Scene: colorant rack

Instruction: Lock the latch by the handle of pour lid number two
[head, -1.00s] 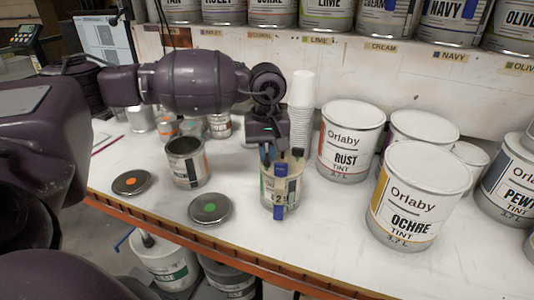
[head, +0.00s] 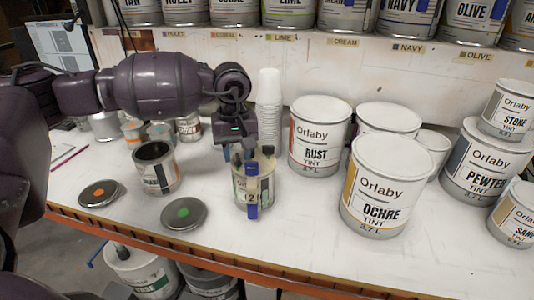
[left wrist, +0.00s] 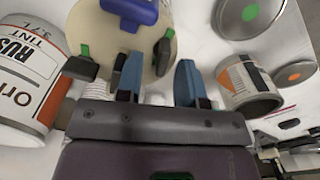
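The can with pour lid number two (head: 253,190) stands upright near the table's front edge, with a "2" on its front and a blue part hanging down there. In the left wrist view the lid (left wrist: 110,32) is a cream disc with a blue part (left wrist: 132,10) at the top. Two black latch handles with green tabs, one at left (left wrist: 80,67) and one at right (left wrist: 162,55), sit at its rim. My left gripper (left wrist: 158,72) is open, its blue fingertips apart at the rim near the right latch handle. Contact cannot be told. My right gripper is out of view.
An open can (head: 156,170) stands left of the lidded can. Loose lids with a green dot (head: 183,213) and an orange dot (head: 98,193) lie in front. Stacked white cups (head: 268,100) stand behind; the RUST (head: 318,140) and OCHRE (head: 385,190) cans stand right.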

